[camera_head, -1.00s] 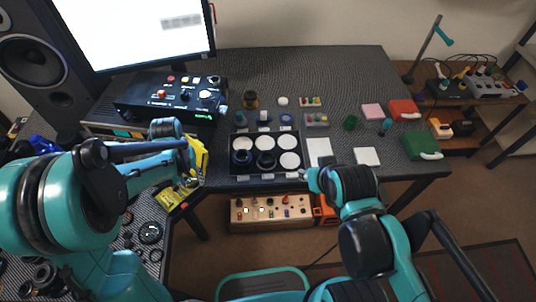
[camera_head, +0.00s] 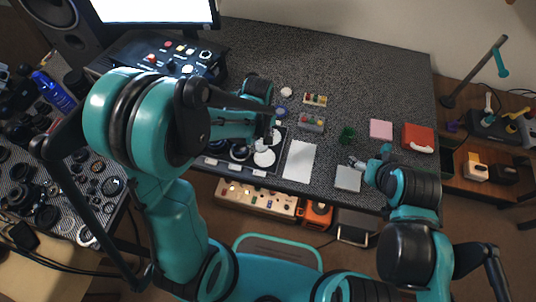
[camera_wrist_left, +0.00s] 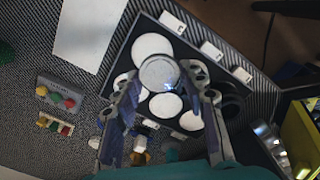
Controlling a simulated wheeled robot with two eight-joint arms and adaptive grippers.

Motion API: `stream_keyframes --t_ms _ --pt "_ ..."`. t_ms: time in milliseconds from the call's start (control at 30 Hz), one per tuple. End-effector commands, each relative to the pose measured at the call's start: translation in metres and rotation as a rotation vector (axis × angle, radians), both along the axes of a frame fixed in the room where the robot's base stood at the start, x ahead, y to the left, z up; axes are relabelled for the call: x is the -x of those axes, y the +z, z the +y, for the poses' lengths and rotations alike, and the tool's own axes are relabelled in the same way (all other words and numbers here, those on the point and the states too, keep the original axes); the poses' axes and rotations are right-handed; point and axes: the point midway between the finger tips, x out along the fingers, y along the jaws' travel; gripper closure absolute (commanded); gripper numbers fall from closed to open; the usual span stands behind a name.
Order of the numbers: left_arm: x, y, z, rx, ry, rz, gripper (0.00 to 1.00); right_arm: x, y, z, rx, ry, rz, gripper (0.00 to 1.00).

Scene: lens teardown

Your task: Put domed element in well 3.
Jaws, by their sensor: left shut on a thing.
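My left gripper (camera_head: 266,138) is over the dark tray (camera_head: 224,166) in the head view, its arm covering part of the tray. In the left wrist view the left gripper (camera_wrist_left: 160,82) is shut on a pale, clear round disc, the domed element (camera_wrist_left: 157,73), with a bright glint at its lower edge. The element is in front of the tray's white round wells (camera_wrist_left: 152,45); its height above them is hard to tell. Well numbers are not readable. My right gripper (camera_head: 356,162) is by a pale square pad (camera_head: 348,178); its jaws are too small to read.
Dark rings (camera_head: 239,152) occupy some tray wells. A white sheet (camera_head: 300,160) lies right of the tray. Small coloured-part blocks (camera_head: 311,123), a green piece (camera_head: 347,135), a pink pad (camera_head: 381,129) and a red case (camera_head: 418,137) stand farther right. A black control box (camera_head: 175,58) is behind left.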

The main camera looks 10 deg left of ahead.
Motion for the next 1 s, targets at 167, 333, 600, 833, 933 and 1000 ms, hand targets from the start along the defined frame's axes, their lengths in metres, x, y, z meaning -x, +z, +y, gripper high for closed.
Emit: stream_keyframes --t_ms 167,333,600,833,933,1000 --pt "0.020 0.003 -0.026 -0.001 0.450 0.000 0.87 0.000 0.004 0.000 0.000 0.000 0.000 0.30" --pt "0.039 0.004 -0.048 -0.002 0.895 -0.001 0.87 0.000 0.007 0.000 0.000 0.000 0.000 0.30" --pt "0.066 0.006 -0.072 -0.002 1.481 -0.002 0.87 0.000 0.011 0.000 0.000 0.000 0.000 0.30" --pt "0.073 0.004 -0.077 -0.002 1.694 -0.003 0.87 0.000 0.011 0.000 0.000 0.000 0.000 0.30" --pt "0.065 -0.004 -0.070 -0.002 1.716 -0.003 0.87 0.000 0.005 0.000 0.000 0.000 0.000 0.30" --pt "0.054 -0.014 -0.060 -0.002 1.718 -0.003 0.87 0.000 -0.001 0.000 0.000 0.000 0.000 0.30"
